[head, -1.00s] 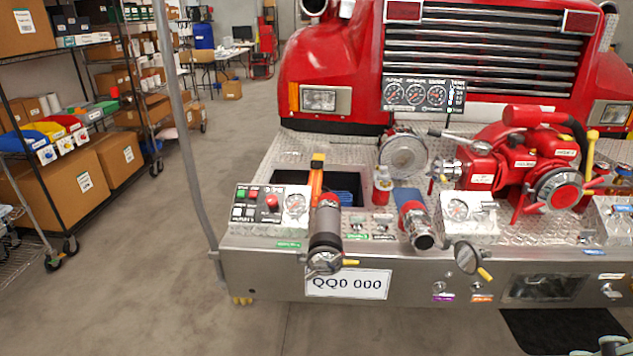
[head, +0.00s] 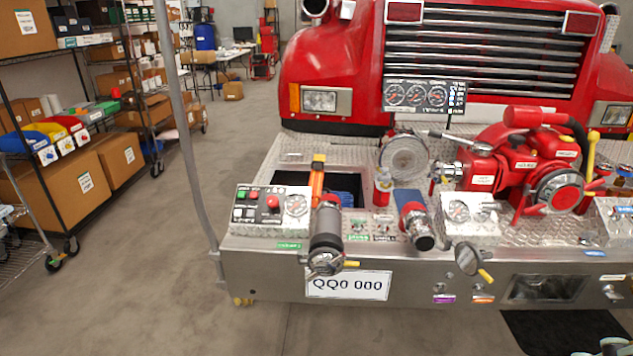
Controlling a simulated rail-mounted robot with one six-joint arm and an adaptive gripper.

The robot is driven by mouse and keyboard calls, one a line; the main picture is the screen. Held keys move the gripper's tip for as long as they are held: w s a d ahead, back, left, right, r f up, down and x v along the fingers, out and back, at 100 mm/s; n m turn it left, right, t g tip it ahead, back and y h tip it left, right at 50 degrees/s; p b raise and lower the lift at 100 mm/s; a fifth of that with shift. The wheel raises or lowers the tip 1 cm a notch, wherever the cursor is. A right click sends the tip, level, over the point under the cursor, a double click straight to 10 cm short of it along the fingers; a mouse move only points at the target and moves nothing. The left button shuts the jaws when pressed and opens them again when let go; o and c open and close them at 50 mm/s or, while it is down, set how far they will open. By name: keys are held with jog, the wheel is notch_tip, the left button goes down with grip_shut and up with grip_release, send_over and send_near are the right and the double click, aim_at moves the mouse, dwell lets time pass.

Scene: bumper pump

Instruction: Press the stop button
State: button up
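The control panel (head: 270,230) is a silver box on the left end of the fire truck's bumper in the head view. On it are a small green square button (head: 241,195), a small red square button (head: 253,196), a larger raised red round button (head: 272,202) and a white gauge (head: 296,204). Several pale buttons sit below the square ones. The button labels are too small to read, so I cannot tell which is marked stop. My gripper is not in view; only a small grey and teal part, probably of my arm, shows at the bottom right corner.
A black cylinder with a handle (head: 326,240) stands just right of the panel. A grey pole (head: 185,130) rises at the bumper's left end. A red pump (head: 520,165) and other fittings fill the right side. Shelves (head: 62,165) stand left; the floor between is clear.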

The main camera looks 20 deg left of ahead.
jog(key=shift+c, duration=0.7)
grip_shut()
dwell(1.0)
